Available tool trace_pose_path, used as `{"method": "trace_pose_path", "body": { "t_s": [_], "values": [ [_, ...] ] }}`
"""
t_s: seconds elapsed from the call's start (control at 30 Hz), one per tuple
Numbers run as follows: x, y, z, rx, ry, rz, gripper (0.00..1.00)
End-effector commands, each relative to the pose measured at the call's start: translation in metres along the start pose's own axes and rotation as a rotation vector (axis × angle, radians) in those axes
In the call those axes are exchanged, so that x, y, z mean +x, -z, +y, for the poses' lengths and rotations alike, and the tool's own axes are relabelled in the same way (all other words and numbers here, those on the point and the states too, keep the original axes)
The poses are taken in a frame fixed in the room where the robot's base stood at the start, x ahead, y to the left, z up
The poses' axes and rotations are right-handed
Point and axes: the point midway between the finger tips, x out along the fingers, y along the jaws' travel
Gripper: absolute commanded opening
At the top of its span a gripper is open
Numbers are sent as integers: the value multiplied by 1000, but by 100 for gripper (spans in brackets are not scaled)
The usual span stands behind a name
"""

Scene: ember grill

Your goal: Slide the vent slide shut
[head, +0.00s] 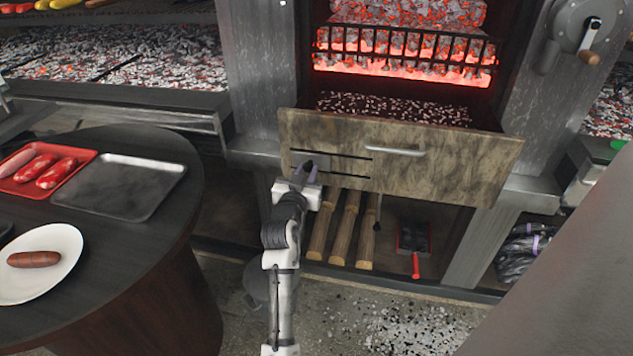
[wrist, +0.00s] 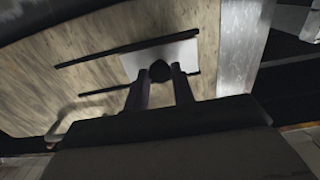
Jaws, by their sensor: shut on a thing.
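The vent slide is a pale metal plate (head: 298,158) at the left end of two dark parallel rails on the wooden drawer front (head: 455,172). In the wrist view the plate (wrist: 132,64) sits between the rails, with a dark round knob (wrist: 160,70) on it. My gripper (head: 308,169) is in front of the plate. In the wrist view its two fingers (wrist: 160,78) are on either side of the knob, shut on it. My gripper hides part of the plate in the head view.
The drawer stands pulled out below glowing coals (head: 400,55) and has a metal handle (head: 395,151). Logs (head: 347,230) and a red-handled shovel (head: 415,262) are below. A round dark table (head: 150,235) with trays and a plate stands at left.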

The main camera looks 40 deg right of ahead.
Motion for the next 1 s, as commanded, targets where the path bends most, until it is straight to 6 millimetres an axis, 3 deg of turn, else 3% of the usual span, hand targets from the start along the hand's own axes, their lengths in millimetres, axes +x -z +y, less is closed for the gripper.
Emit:
{"method": "trace_pose_path", "body": {
  "t_s": [0.3, 0.33, 0.47, 0.8, 1.0],
  "values": [
    [0, 1, -7, 2, 10, 0, 0],
    [-1, 1, -7, 2, 10, 0, 29],
    [-1, 1, -7, 1, 9, 0, 46],
    [-3, 0, -4, 1, 5, -1, 47],
    [-29, -2, -5, 0, 7, -1, 47]
  ]
}}
